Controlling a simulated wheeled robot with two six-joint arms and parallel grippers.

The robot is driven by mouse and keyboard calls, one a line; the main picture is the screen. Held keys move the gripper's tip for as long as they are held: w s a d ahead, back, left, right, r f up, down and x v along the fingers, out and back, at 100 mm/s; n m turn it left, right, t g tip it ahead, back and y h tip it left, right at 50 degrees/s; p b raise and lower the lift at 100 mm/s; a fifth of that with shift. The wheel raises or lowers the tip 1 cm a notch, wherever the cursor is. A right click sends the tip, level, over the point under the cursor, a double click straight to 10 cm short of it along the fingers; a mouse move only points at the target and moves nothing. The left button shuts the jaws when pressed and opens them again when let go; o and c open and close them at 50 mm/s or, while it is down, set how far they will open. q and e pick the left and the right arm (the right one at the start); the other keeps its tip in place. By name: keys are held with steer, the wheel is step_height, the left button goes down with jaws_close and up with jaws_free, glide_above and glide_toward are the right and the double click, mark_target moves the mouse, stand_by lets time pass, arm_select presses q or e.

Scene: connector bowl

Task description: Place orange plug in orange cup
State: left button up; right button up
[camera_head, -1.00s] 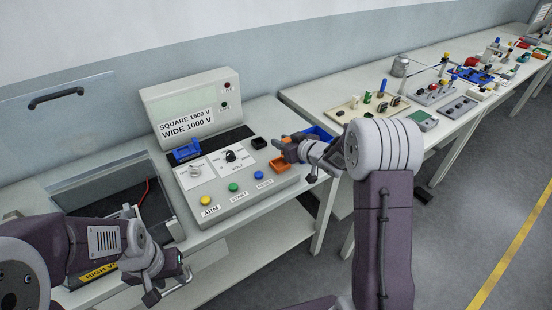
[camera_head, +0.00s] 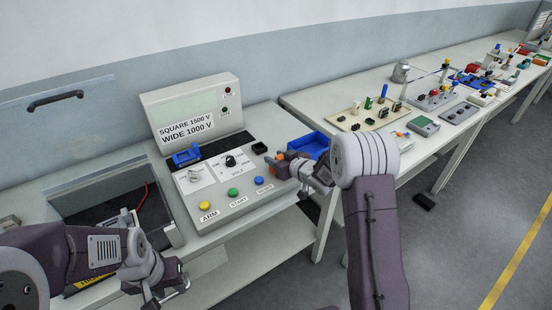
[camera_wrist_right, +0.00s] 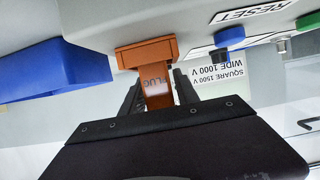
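The orange plug (camera_wrist_right: 157,90), with lettering on it, is between the fingers of my right gripper (camera_wrist_right: 157,82) in the right wrist view. The wide orange cup (camera_wrist_right: 147,52) is directly ahead of it, and the plug's far end overlaps the cup. How deep the plug sits is hidden. My left gripper (camera_head: 171,292) is open and empty at the lower left, away from both.
A blue bin (camera_head: 309,145) stands just right of the cup, also large at left in the wrist view (camera_wrist_right: 50,70). The control box (camera_head: 225,185) with buttons is on the left. A black block (camera_head: 259,148) sits behind. A second table (camera_head: 310,105) holds many parts.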

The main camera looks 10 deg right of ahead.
steer(key=shift+o, duration=0.3)
steer(key=shift+r, duration=0.15)
steer(key=shift+s+r, duration=0.1)
steer(key=shift+r, duration=0.1)
steer(key=v, duration=1.2)
steer(key=s+d+f+m+g+h, duration=0.25)
steer(key=s+f+g+h, duration=0.35)
steer(key=s, duration=0.3)
steer(key=s+a+f+m+g, duration=0.1)
steer(key=s+a+g, duration=0.1)
steer(key=s, duration=0.5)
steer(key=s+a+f+g+y, duration=0.1)
steer(key=s+a+f+g, duration=0.1)
steer(key=s, duration=0.5)
steer(key=shift+a+f+m+g+y+p, duration=0.4)
steer(key=shift+a+g, duration=0.2)
steer(key=shift+g, duration=0.2)
